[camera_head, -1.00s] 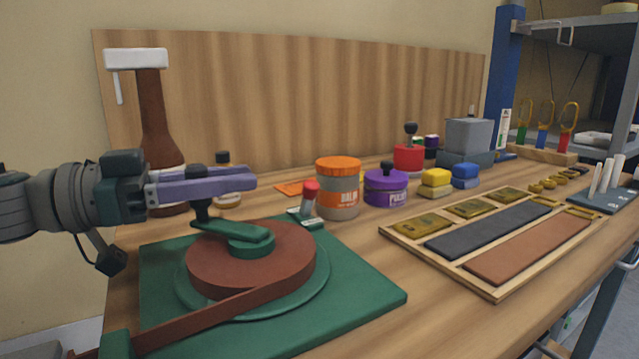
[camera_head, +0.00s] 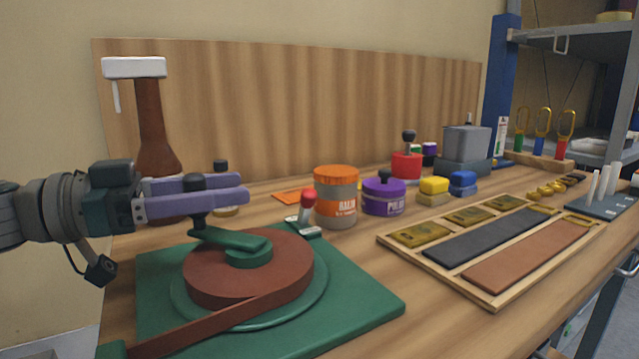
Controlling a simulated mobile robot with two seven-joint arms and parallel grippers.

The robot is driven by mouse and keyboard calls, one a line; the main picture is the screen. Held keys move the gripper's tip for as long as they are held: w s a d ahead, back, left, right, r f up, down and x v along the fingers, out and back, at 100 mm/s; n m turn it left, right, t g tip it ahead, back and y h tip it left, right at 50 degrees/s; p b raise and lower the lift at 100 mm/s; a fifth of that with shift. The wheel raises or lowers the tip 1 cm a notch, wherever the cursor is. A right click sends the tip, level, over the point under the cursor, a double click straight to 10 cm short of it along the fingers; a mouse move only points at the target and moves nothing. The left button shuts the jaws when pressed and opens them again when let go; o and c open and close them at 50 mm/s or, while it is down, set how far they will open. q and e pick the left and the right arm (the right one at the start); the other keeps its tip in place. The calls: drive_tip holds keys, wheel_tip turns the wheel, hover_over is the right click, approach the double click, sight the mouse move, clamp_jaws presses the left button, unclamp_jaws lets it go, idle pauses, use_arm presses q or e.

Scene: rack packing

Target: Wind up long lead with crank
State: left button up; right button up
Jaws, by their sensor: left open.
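The brown lead (camera_head: 215,275) is wound in a thick flat coil on a green reel. Its free strap runs off toward the lower left. The green crank (camera_head: 228,239) lies across the top of the coil, with a dark upright knob (camera_head: 196,198) at its left end. The green base board (camera_head: 355,303) lies under the reel. My left gripper (camera_head: 244,193) is open, its purple fingers level and pointing right, with the crank knob between them. I cannot tell whether a finger touches the knob. My right gripper is not in view.
A small red-capped lever (camera_head: 306,205) stands at the board's back corner. Behind are an orange-lidded jar (camera_head: 337,197), a purple tub (camera_head: 384,197) and a brown bottle (camera_head: 153,128). A wooden tray (camera_head: 494,303) with strips and brass plates lies to the right.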

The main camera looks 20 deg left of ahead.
use_arm(q)
drive_tip(key=v, duration=0.9)
drive_tip(key=shift+s+a, duration=0.1)
drive_tip(key=shift+c, duration=0.8)
drive_tip(key=s+d+t+p, duration=0.1)
drive_tip(key=p, duration=0.1)
drive_tip(key=s+r+n+t+y+p, duration=0.1)
drive_tip(key=s+p, duration=0.1)
drive_tip(key=s+d+n+t+p, duration=0.1)
drive_tip(key=p, duration=0.1)
drive_tip(key=shift+s+d+r+t, duration=0.3)
drive_tip(key=shift+r+t, duration=0.05)
drive_tip(key=shift+t, duration=0.05)
drive_tip(key=c, duration=0.5)
drive_tip(key=s+n+y+p, duration=0.1)
drive_tip(key=s+y, duration=0.1)
drive_tip(key=s+f+n+t+y+p, duration=0.1)
drive_tip(key=s+n+y+p, duration=0.1)
drive_tip(key=s+y, duration=0.1)
drive_tip(key=s+a+n+t+y+p, duration=0.1)
drive_tip(key=s+n+y+p, duration=0.1)
drive_tip(key=s+y, duration=0.1)
drive_tip(key=shift+s+f, duration=0.2)
clamp_jaws()
hover_over(172, 283)
drive_tip(key=shift+w+a+f+y, duration=0.25)
drive_tip(key=shift+a+f+y, duration=0.05)
drive_tip(key=shift+f, duration=0.05)
